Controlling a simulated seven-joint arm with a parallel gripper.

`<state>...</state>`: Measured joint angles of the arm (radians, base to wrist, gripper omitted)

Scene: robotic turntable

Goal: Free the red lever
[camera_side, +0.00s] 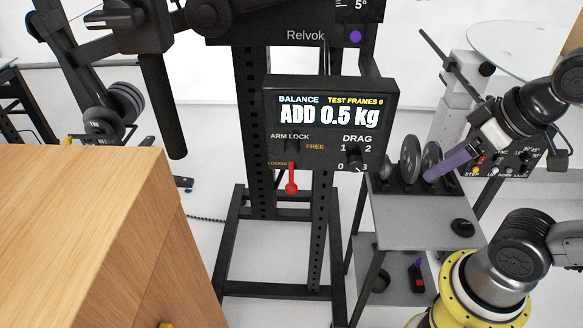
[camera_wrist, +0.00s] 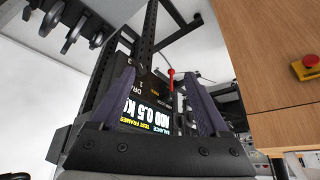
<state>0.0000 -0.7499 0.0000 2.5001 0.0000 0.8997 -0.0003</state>
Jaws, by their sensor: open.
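The red lever (camera_side: 291,183) hangs down from the ARM LOCK slot on the black panel (camera_side: 330,88), at the LOCKED mark, with FREE marked above. The panel's display reads "ADD 0.5 kg". In the wrist view, the lever (camera_wrist: 171,78) stands out from the tilted panel (camera_wrist: 145,108) and shows between my fingers. My gripper (camera_side: 432,176) is right of the panel in the side view, clear of the lever, its purple fingers in front of the weight rack. In the wrist view, my gripper (camera_wrist: 160,77) is open with nothing held.
A DRAG knob (camera_side: 354,157) sits right of the lever. Grey weight discs (camera_side: 410,158) stand on a small table (camera_side: 415,222) to the right. A wooden cabinet (camera_side: 80,215) fills the lower left. The wrist view shows a red button (camera_wrist: 310,61) on wood. Space before the lever looks free.

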